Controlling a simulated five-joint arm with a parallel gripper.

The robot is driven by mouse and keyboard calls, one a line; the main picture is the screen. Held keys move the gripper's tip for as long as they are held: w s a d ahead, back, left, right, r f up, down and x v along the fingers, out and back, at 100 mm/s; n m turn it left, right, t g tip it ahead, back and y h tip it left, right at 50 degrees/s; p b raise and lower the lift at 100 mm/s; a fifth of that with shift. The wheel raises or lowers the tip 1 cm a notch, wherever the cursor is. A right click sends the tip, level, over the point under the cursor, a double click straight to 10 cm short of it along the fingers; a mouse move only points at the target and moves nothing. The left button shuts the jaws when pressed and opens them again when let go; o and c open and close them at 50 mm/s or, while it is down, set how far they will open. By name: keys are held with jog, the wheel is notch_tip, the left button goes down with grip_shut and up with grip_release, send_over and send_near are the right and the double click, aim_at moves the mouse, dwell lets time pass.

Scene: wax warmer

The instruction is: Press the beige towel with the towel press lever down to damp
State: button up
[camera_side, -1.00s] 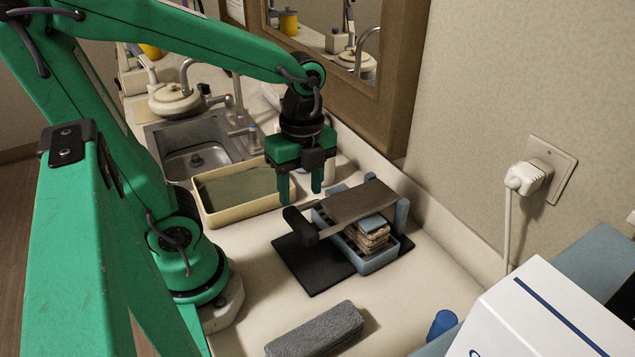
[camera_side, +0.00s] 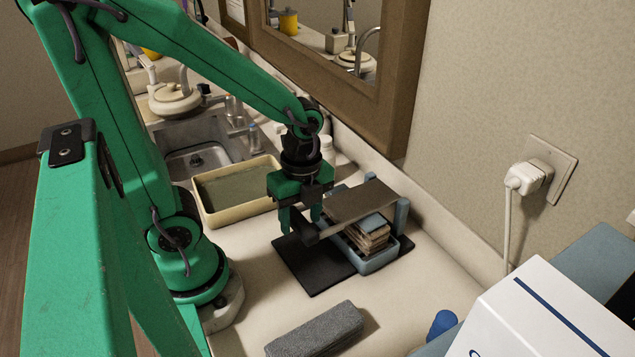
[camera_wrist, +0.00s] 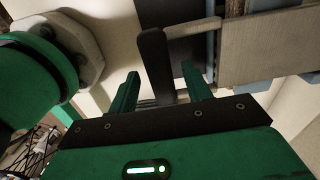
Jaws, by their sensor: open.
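The towel press (camera_side: 380,262) is a blue slatted tray on a black mat, with a flat grey-brown lever plate (camera_side: 352,205) raised above it. The folded beige towel (camera_side: 372,242) lies in the tray under a small blue pad (camera_side: 374,222). The lever's black handle (camera_side: 304,234) sticks out at the plate's left end. My gripper (camera_side: 301,222) is open and down at this handle. In the wrist view the handle (camera_wrist: 155,62) lies between the two spread fingers (camera_wrist: 160,85); I cannot tell whether either touches it. The towel's far side is hidden.
A cream tray (camera_side: 206,214) of greenish liquid stands behind my gripper, with a sink (camera_side: 190,150) beyond.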

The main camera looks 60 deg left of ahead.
jog(key=shift+f, duration=0.35)
grip_shut()
jog(key=shift+r, duration=0.2)
